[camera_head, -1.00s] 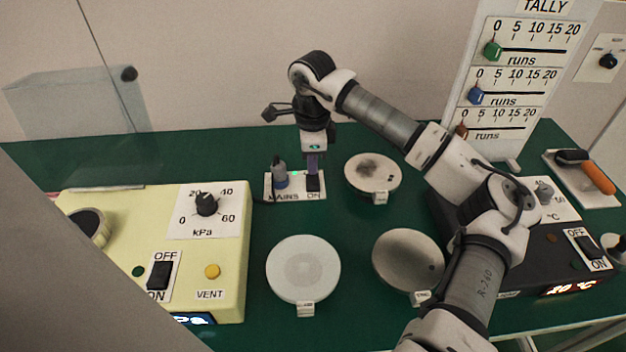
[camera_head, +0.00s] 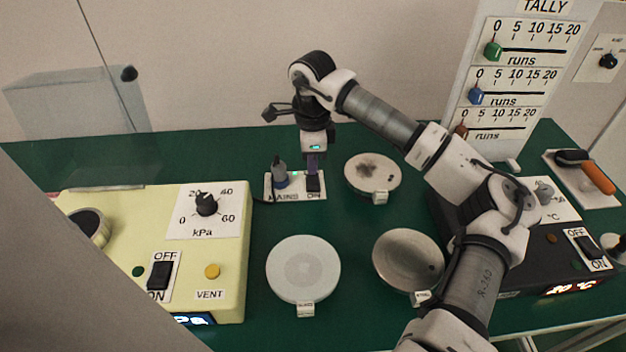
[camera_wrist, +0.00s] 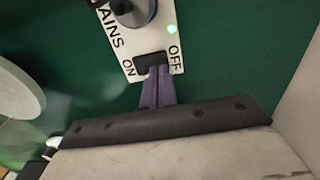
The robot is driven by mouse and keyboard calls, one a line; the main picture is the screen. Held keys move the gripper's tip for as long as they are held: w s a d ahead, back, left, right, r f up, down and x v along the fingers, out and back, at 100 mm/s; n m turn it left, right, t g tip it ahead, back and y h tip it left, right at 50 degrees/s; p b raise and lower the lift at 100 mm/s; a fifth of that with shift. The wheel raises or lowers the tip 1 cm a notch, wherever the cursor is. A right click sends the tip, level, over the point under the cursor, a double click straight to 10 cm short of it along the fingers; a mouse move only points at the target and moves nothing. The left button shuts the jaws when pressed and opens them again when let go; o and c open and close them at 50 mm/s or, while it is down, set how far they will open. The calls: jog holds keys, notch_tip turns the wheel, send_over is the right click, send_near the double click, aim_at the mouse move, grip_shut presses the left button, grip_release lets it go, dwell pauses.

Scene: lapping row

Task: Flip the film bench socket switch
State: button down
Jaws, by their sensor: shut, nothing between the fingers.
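The bench socket is a white plate (camera_head: 270,191) marked MAINS, lying on the green bench top in the head view. It carries a plugged-in grey plug (camera_head: 280,174), a lit green lamp (camera_head: 295,174) and a black rocker switch (camera_head: 314,184). In the wrist view the switch (camera_wrist: 150,63) sits between the words ON and OFF, with the lit lamp (camera_wrist: 172,29) beside it. My gripper (camera_head: 313,172) points down over the switch, its purple fingers together and empty. In the wrist view the fingertips (camera_wrist: 157,72) overlap the switch's edge and hide part of it. Its tilt is unclear.
A cream kPa box (camera_head: 225,265) stands at left, and a dark °C box (camera_head: 520,258) at right, partly behind my arm. Round discs (camera_head: 303,268) lie between them. A tally board (camera_head: 520,65) stands at the back right. Bare bench surrounds the socket plate.

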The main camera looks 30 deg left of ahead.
aim_at(312, 177)
jog(key=shift+f+b, duration=0.75)
jog(key=shift+f, duration=0.15)
dwell(0.6)
jog(key=shift+r+p, duration=1.9)
jog(key=shift+r, duration=1.6)
